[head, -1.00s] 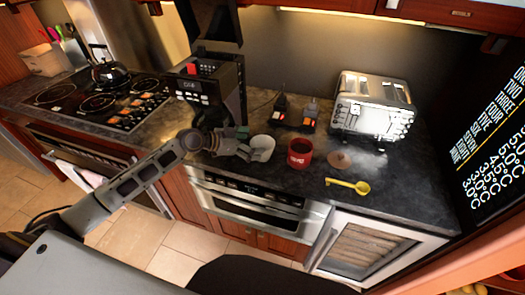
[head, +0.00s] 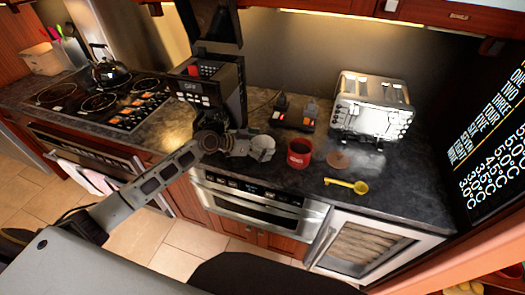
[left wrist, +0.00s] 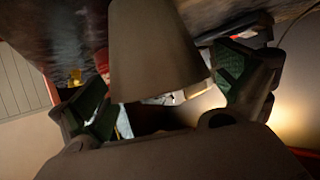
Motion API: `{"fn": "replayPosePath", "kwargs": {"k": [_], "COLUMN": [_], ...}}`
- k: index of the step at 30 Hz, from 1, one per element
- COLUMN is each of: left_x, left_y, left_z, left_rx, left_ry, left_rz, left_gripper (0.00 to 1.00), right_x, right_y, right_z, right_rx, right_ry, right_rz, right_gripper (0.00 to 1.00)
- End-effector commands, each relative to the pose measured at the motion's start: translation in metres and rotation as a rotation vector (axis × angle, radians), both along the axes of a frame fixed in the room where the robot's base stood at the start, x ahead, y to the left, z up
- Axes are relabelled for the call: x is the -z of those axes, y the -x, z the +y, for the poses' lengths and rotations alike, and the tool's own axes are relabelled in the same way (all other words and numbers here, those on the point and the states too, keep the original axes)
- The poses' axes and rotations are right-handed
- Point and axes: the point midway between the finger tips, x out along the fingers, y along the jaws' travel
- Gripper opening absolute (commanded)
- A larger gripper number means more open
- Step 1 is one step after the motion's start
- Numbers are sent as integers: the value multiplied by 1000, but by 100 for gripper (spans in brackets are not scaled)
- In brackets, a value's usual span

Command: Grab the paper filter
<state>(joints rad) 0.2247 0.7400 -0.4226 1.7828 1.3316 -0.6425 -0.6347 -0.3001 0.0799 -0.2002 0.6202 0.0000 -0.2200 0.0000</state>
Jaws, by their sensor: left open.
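The paper filter (head: 262,149) is a pale cup shape near the counter's front edge, left of the red container (head: 299,153). In the left wrist view the filter (left wrist: 155,50) is a large grey-brown cone filling the upper middle. My left gripper (head: 247,145) is right at the filter's left side in the head view. In the left wrist view its fingers (left wrist: 162,90) with green pads stand apart, one on each side of the cone. The jaws are open; whether a pad touches the filter I cannot tell. My right gripper is not in view.
A black coffee machine (head: 215,92) stands behind my left gripper. A steel toaster (head: 370,107) is at the back right. A round brown lid-like disc (head: 337,160) and a yellow scoop (head: 346,186) lie right of the red container. The counter's right part is mostly clear.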

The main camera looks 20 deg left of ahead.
Motion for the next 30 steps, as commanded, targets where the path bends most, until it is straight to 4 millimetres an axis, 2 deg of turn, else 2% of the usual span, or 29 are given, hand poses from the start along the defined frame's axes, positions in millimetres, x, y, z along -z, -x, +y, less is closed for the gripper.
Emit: {"fn": "replayPosePath", "kwargs": {"k": [5, 15, 30], "left_x": [0, 0, -4], "left_y": [0, 0, 0], "left_z": [0, 0, 0], "left_rx": [0, 0, 0], "left_ry": [0, 0, 0], "left_rz": [0, 0, 0], "left_gripper": [100, 70, 70], "right_x": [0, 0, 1], "right_y": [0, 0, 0], "right_z": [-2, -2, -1], "right_rx": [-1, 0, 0], "right_ry": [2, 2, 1], "right_rz": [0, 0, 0], "right_gripper": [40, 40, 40]}}
